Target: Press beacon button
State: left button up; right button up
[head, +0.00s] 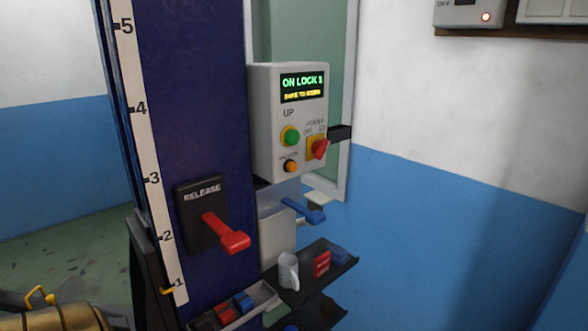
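A grey control box (262,125) is mounted on the right side of the dark blue column. Its display (302,87) reads "ON LOCK" with a last character that looks like 1, above a yellow line. A small orange button (290,166) sits low on the left of its face, under a label too small to read surely; it may be the beacon button. Above it is a larger green button (290,136) marked UP. A red rotary switch (319,149) on a yellow plate is to the right. Neither gripper shows.
A red release lever (226,235) sticks out from the column (195,90). A blue lever (304,211) projects below the box.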

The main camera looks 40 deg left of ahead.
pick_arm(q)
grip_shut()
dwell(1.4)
